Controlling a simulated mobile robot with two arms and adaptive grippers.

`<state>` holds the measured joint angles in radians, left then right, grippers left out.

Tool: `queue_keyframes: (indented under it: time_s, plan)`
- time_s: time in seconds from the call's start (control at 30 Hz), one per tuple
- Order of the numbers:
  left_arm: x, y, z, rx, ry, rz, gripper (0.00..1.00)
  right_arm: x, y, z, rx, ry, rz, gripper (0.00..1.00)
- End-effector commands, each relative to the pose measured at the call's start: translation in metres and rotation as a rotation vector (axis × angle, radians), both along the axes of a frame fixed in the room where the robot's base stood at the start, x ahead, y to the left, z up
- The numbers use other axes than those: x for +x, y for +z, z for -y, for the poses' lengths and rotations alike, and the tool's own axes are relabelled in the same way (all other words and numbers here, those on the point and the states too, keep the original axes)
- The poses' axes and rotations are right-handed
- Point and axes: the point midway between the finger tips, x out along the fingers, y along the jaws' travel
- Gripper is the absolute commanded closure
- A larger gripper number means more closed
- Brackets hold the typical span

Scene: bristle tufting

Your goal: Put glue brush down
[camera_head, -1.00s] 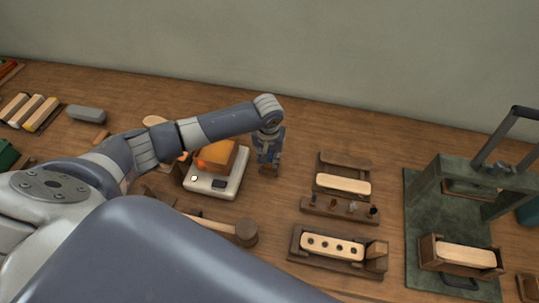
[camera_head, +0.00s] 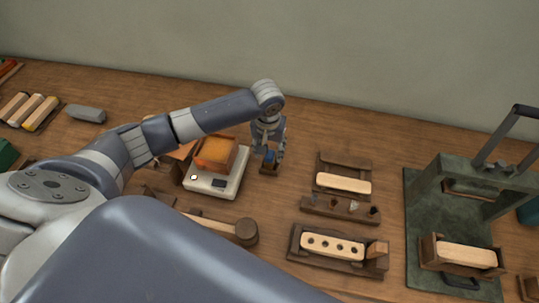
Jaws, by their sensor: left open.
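My left gripper (camera_head: 271,155) points down just right of the white heater unit (camera_head: 231,187), with its fingers apart. A small blue piece (camera_head: 269,157), which may be the glue brush, shows between or just behind the fingers. It stands at a small brown wooden holder (camera_head: 268,170) on the bench. The fingers hide most of it, so I cannot tell whether they touch it. An amber open-topped box (camera_head: 215,153) sits on the white unit. My right gripper is not in view.
A wooden mallet-like tool (camera_head: 243,231) lies in front of the white unit. Right of the gripper are a rack with a wooden block (camera_head: 343,184), a drilled block in a fixture (camera_head: 332,246), and a green press (camera_head: 448,175). Bare bench lies between holder and rack.

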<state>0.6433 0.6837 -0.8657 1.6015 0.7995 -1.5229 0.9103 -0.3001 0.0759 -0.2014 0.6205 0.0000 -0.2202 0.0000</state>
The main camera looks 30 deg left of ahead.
Motion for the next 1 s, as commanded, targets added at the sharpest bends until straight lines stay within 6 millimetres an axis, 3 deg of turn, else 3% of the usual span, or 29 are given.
queue_keyframes:
  time_s: [0.2, 0.4, 1.0]
  plan:
    - [-0.005, 0.046, 0.002, -0.001, -0.001, 0.003, 0.55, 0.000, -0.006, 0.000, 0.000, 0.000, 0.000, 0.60]
    - [-0.008, 0.071, 0.003, -0.001, 0.001, 0.001, 0.55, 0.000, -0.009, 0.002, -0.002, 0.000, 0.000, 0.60]
    - [-0.009, 0.076, 0.003, 0.000, 0.001, 0.000, 0.55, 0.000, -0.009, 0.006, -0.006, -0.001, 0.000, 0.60]
